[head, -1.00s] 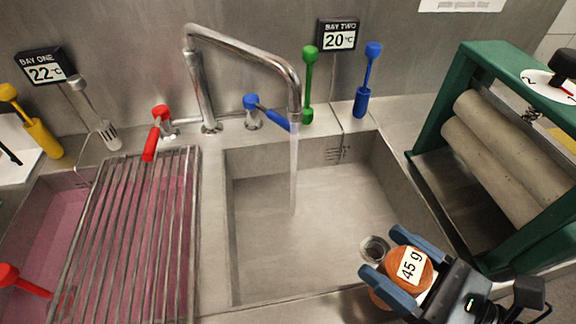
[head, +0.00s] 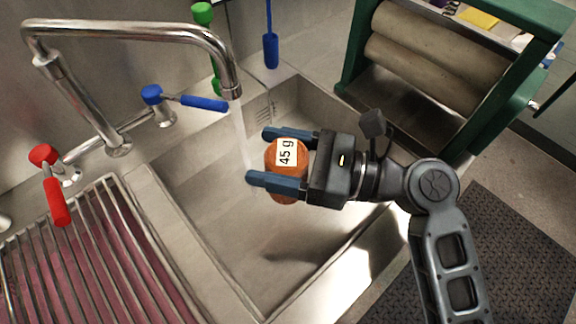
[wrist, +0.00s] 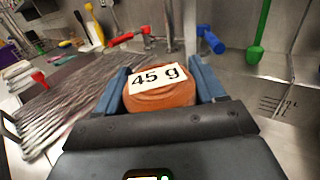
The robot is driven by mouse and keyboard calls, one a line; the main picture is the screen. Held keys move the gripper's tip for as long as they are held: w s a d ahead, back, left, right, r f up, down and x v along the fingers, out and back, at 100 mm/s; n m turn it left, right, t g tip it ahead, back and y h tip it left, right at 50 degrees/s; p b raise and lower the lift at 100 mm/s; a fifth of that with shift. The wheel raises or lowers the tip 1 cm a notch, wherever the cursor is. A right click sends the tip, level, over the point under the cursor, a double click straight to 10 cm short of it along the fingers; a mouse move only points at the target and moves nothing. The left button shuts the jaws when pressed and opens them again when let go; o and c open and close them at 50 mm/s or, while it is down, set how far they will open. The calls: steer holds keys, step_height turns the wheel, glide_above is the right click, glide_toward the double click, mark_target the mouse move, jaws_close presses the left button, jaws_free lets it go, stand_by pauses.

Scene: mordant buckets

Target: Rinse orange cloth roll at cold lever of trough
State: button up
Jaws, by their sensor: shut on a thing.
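My gripper (head: 281,157) is shut on the orange cloth roll (head: 287,188), which carries a white "45 g" label. The roll also shows between the blue fingers in the wrist view (wrist: 160,97). In the head view the roll is above the trough basin (head: 190,170), just right of the water stream (head: 243,135) from the tap (head: 140,32). I cannot tell whether water touches the roll. The blue cold lever (head: 204,103) points right, toward the spout. The red lever (head: 56,200) hangs at the left.
A green-framed roller press (head: 345,60) stands at the right back. A metal rack (head: 75,262) covers the pink bath at the left. Green (head: 203,14) and blue (head: 271,50) tools stand behind the basin. A dark floor mat (head: 510,255) lies at the right.

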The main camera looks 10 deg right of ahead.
steer(key=w+a, duration=0.6)
steer(key=w, duration=0.1)
steer(key=shift+a+b, duration=0.25)
steer(key=shift+b, duration=0.15)
steer(key=shift+w, duration=0.1)
steer(key=shift+w+d, duration=0.1)
stand_by(0.4)
steer(key=shift+w+d+p, duration=0.2)
steer(key=shift+d+p, duration=0.05)
steer(key=shift+p, duration=0.1)
steer(key=shift+s+a+r+p, duration=0.1)
steer(key=shift+a+p, duration=0.05)
steer(key=shift+p, duration=0.15)
steer(key=shift+s+a, duration=0.2)
